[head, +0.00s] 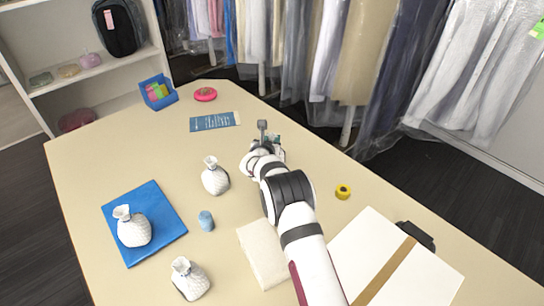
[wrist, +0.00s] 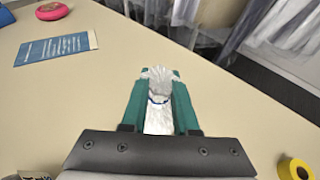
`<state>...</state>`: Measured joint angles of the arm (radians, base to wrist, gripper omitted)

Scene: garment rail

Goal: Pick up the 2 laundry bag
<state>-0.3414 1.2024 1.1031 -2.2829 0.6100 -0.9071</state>
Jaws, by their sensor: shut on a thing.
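My gripper (wrist: 158,92) has teal fingers shut on a white crinkled laundry bag (wrist: 160,78) with a dark tie at its neck. In the head view my gripper (head: 275,142) is over the table's right side, and my arm mostly hides the held bag. I cannot tell whether that bag touches the table. Another white laundry bag (head: 215,178) stands left of my arm. One bag (head: 133,230) stands on a blue mat (head: 171,212).
A blue card (head: 214,121), pink disc (head: 205,94) and blue bin (head: 158,92) are farther back. Hanging garments line the table's far side.

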